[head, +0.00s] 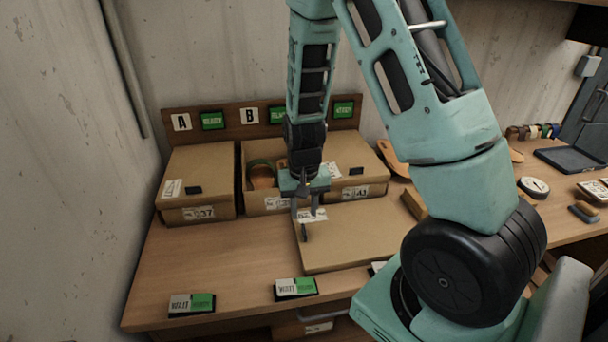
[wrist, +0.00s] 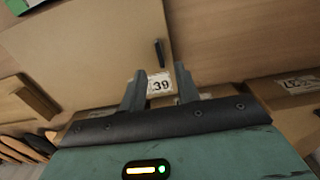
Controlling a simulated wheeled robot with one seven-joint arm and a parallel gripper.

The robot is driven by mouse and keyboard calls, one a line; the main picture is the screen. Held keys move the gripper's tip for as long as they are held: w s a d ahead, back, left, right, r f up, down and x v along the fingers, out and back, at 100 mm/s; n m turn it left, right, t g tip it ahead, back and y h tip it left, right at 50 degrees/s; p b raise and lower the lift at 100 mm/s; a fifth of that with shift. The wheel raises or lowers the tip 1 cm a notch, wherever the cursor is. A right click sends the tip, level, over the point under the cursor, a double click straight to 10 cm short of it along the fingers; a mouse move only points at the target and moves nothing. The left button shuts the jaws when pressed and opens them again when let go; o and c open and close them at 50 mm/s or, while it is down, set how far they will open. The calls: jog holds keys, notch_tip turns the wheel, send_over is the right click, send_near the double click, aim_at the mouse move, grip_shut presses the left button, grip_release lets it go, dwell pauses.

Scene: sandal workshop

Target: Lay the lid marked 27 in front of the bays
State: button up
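A flat cardboard lid (head: 350,248) with a small black handle (head: 305,232) lies on the bench in front of the middle and right boxes. In the wrist view the lid (wrist: 95,45) shows its handle (wrist: 160,52) and a white label (wrist: 159,84) that seems to read 39; I cannot make out a 27. My gripper (head: 308,212) is above the lid's left back part. In the wrist view its fingers (wrist: 160,85) are apart with nothing between them, and the handle lies beyond the fingertips. The open middle box (head: 256,198) holds sandals (head: 262,176).
A closed box marked 37 (head: 200,212) stands left, and another closed box (head: 355,168) stands right, partly behind my arm. Green-and-white blocks (head: 192,304) sit along the front edge.

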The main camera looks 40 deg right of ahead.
notch_tip(320, 180, up, 11)
jog(key=shift+r+b, duration=0.15)
jog(key=shift+b, duration=0.25)
jog(key=s+a+n+y+b, duration=0.1)
jog(key=s+a+n+b, duration=0.4)
jog(key=a, duration=1.3)
jog(key=s+a+f+n, duration=0.1)
jog(key=s+a+n, duration=0.3)
jog(key=s, duration=0.2)
jog(key=s+a+f+n, duration=0.1)
jog(key=s+a+n, duration=0.2)
jog(key=s+n, duration=0.2)
jog(key=shift+s+a, duration=0.35)
jog(key=shift+s, duration=0.8)
jog(key=shift+c, duration=0.3)
